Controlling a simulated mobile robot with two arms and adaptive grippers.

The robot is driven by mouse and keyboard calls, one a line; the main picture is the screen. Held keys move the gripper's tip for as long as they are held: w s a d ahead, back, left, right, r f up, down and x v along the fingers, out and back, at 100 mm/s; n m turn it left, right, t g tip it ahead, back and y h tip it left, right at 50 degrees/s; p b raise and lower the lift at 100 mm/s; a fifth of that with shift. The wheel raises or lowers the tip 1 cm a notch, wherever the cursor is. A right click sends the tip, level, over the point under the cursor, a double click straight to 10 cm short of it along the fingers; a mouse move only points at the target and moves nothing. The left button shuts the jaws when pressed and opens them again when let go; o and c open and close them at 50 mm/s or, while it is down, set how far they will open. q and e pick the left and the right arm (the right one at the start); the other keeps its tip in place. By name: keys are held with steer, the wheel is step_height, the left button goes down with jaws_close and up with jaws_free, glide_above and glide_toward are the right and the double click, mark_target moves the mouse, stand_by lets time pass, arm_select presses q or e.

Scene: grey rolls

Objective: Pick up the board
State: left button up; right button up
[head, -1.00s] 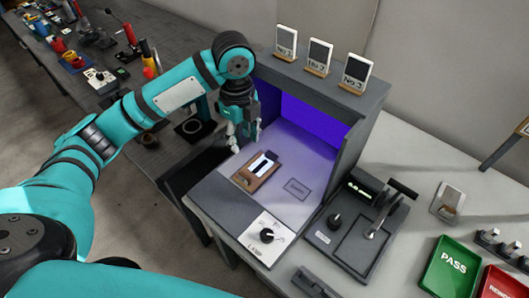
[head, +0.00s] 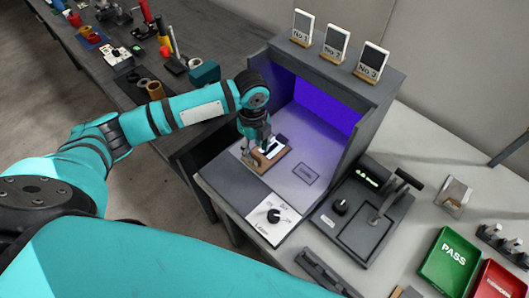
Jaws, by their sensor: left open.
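The board (head: 272,162) is a small brown piece with a white and black top. It lies on the pale floor of the grey light booth, near its left front. My left gripper (head: 252,153) is open at the board's left end, pointing down. The fingers overlap the board's left end in this view, and I cannot tell whether they touch it. Part of the board is hidden behind the gripper. My right gripper is not in view.
The booth (head: 350,97) has side walls and a roof carrying numbered cards (head: 336,42). A lamp knob (head: 273,215) sits at its front. Right of it are a lever device (head: 370,215), a green PASS tray (head: 450,258) and a red tray (head: 500,281).

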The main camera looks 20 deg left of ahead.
mark_target(255, 156)
arm_select(q)
steer(key=f, duration=0.3)
steer(key=shift+s+f+p, duration=0.2)
steer(key=shift+f+p, duration=0.15)
steer(key=shift+p, duration=0.05)
steer(key=shift+f, duration=0.25)
steer(key=c, duration=0.3)
jaws_close()
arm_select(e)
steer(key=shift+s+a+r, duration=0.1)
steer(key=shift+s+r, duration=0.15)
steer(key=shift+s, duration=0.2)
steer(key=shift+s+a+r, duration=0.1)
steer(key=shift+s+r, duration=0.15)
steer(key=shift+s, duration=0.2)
